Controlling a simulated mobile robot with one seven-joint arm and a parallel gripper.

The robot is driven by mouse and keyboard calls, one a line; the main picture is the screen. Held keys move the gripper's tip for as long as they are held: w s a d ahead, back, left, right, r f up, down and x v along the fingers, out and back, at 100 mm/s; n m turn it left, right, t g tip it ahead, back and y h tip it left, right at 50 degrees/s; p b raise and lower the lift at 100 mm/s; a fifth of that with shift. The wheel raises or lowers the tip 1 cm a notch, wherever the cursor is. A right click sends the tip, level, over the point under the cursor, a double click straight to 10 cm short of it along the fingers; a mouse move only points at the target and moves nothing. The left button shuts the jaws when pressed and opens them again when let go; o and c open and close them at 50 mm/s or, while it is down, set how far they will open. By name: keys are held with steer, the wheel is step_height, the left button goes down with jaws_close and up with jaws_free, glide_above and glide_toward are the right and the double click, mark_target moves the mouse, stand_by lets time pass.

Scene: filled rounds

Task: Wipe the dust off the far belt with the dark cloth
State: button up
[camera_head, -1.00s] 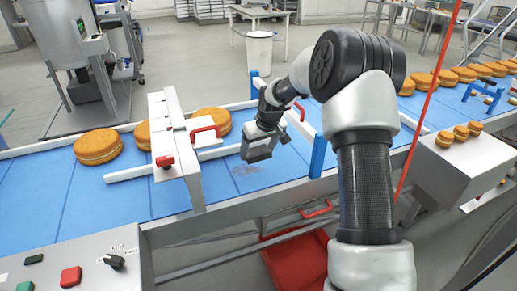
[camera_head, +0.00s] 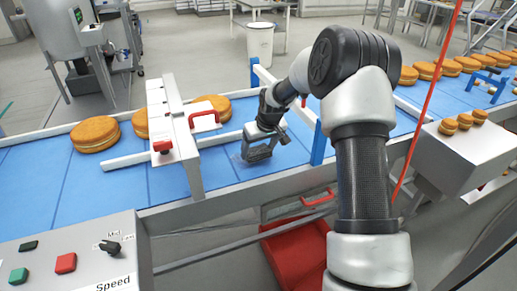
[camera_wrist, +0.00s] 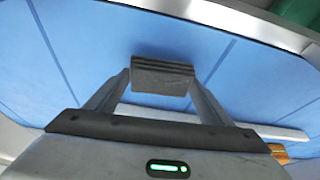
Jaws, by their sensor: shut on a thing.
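My gripper (camera_head: 259,152) is shut on the dark cloth (camera_wrist: 162,77), which shows as a dark grey folded pad between the fingertips in the wrist view. The blue belt (camera_head: 205,179) runs across the head view. My gripper is low over its near half, right of the white gate. I cannot tell whether the cloth touches the belt. A faint grey mark, perhaps dust, shows just left of the gripper, and anything under the cloth is hidden.
The white gate (camera_head: 178,140) with red handles spans the belt on the left. Round filled cakes (camera_head: 95,134) lie on the belt. A control panel (camera_head: 80,250) is at the near left. A red bin (camera_head: 295,255) sits below.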

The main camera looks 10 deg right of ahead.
steer(key=shift+f+b, duration=0.75)
steer(key=shift+f, duration=0.3)
stand_by(0.4)
